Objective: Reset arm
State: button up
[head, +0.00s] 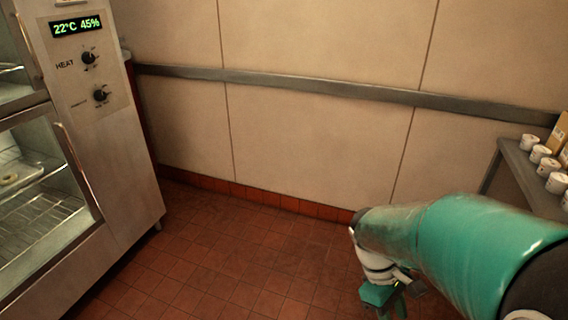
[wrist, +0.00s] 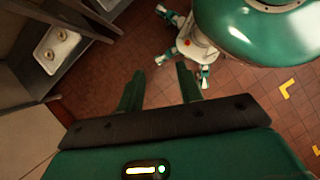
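My arm reaches in from the lower right of the head view, with a teal link nearest the camera. My gripper (head: 388,300) is low in that view, over the red tile floor, and partly cut off by the bottom edge. In the wrist view the two green fingers of my gripper (wrist: 159,82) stand apart. Only floor tiles show between them, and nothing is held. My own green and white body and a leg show at the top of the wrist view.
A steel heated cabinet (head: 95,130) stands at the left, its display reading 22°C 45%. A tray (wrist: 68,55) with ring-shaped pieces lies at the wrist view's upper left. A shelf (head: 516,162) with several white tubs (head: 539,153) is at the right. Floor (head: 230,255) between is clear.

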jog(key=a+r+m+t+y, duration=0.1)
jog(key=a+r+m+t, duration=0.3)
jog(key=r, duration=0.3)
jog(key=s+a+r+m+t+y, duration=0.1)
jog(key=a+r+m+t+y, duration=0.1)
jog(key=a+r+m+t, duration=0.2)
notch_tip(320, 180, up, 3)
jog(key=shift+a+r+t+y, duration=0.15)
jog(key=shift+t+y, duration=0.15)
jog(key=shift+t, duration=0.6)
jog(key=shift+s, duration=0.15)
